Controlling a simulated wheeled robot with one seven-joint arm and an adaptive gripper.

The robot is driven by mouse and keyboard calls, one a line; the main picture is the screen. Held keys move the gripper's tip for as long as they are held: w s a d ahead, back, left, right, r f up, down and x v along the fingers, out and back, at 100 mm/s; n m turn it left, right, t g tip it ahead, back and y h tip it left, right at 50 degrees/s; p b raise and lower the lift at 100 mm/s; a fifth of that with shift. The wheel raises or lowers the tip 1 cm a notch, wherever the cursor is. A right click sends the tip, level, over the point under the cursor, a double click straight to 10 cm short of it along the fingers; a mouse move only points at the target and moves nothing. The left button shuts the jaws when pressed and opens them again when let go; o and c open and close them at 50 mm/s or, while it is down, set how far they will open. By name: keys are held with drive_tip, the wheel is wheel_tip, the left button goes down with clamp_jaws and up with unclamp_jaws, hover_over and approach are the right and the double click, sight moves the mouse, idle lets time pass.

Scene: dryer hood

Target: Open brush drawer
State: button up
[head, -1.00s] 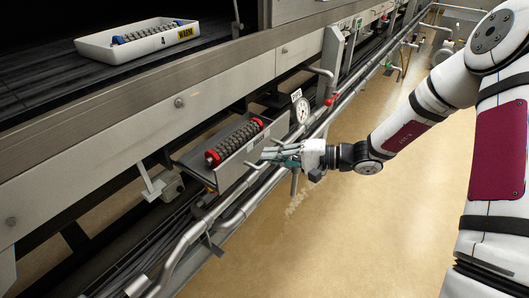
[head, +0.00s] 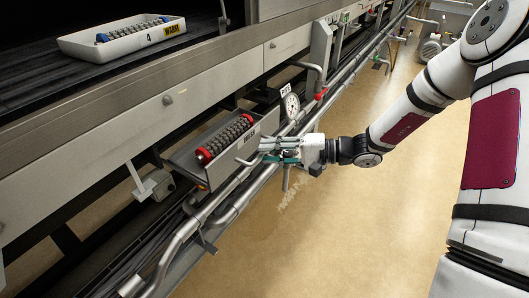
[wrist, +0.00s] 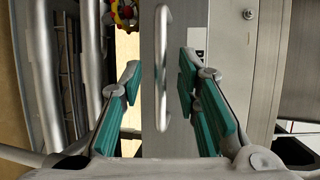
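The brush drawer (head: 225,166) is a grey metal tray projecting below the machine's side beam, with a ribbed brush roller (head: 226,138) with red ends inside. A bar handle (wrist: 163,65) shows on its front in the wrist view; in the head view it shows just left of my gripper (head: 272,150). In the wrist view my gripper (wrist: 161,98), with green finger pads, is open. The handle appears between the fingers, with gaps on both sides. I cannot tell whether the fingertips reach its depth.
Silver pipes (head: 185,240) run along the machine below and beside the drawer. A round gauge (head: 292,105) stands just behind my gripper. A white tray marked 4 (head: 125,40) sits on the dark belt above. Tan floor (head: 330,235) is open at right.

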drive_tip(key=v, duration=1)
drive_tip(key=s+a+r+n+g+h, duration=0.25)
drive_tip(key=s+r+h, duration=0.2)
drive_tip(key=s, duration=0.55)
drive_tip(key=s+a+r+n+g+h, duration=0.2)
drive_tip(key=s+a+r+g+h, duration=0.15)
drive_tip(key=s+r, duration=0.4)
drive_tip(key=s+d+r+t+h, duration=0.1)
drive_tip(key=s+d+h, duration=0.35)
drive_tip(key=s, duration=0.45)
drive_tip(key=s+d+r+t+h, duration=0.1)
drive_tip(key=s+d+h, duration=0.3)
drive_tip(key=s, duration=0.5)
wheel_tip(320, 180, up, 25)
drive_tip(key=t+y+p, duration=0.1)
drive_tip(key=t+p, duration=0.3)
drive_tip(key=p, duration=1.9)
drive_tip(key=shift+d+r+m+p, duration=0.2)
drive_tip(key=shift+d+m+p, duration=0.15)
drive_tip(key=shift+d, duration=0.05)
